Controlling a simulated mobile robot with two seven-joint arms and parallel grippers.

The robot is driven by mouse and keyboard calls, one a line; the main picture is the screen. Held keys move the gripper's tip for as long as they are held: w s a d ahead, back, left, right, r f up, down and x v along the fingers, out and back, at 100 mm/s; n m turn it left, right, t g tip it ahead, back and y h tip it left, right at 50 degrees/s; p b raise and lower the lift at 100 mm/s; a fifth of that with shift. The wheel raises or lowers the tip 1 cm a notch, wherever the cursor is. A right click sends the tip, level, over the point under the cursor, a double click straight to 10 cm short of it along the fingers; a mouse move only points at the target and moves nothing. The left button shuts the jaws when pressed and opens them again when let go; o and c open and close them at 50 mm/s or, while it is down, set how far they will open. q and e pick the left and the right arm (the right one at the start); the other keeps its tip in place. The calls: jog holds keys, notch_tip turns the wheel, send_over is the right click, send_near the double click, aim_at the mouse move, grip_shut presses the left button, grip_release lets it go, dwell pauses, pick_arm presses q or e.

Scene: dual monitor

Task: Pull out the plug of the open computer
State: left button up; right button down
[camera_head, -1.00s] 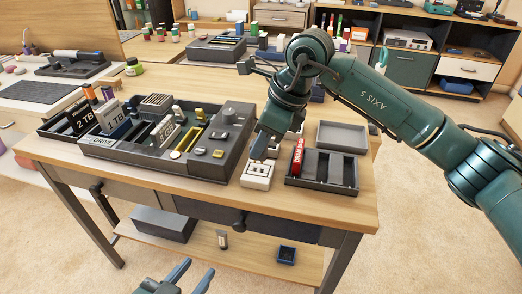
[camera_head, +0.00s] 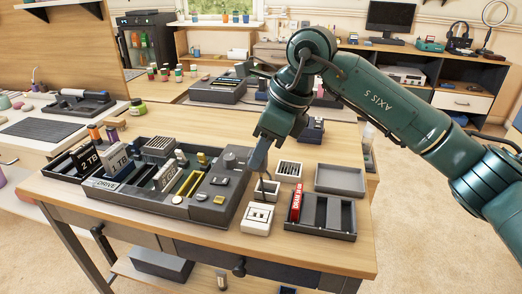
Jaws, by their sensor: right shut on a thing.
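The white socket block (camera_head: 256,219) sits on the wooden table in front of my right gripper, with dark slots on its top face. My right gripper (camera_head: 261,168) points down above and behind this block, apart from it. It is shut on the plug, which is small and mostly hidden by the fingers. A thin dark cable shows just below the fingertips. The dark computer case (camera_head: 208,207) lies open to the left, with drives and parts in its bays. My left gripper is out of view.
A dark divided tray (camera_head: 322,231) with a red stick stands right of the socket block. A grey empty tray (camera_head: 340,179) and a small white slotted box (camera_head: 289,171) are behind it. A black monitor (camera_head: 391,17) stands on the far desk.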

jog(key=shift+r+p, duration=0.7)
jog(key=shift+r, duration=0.4)
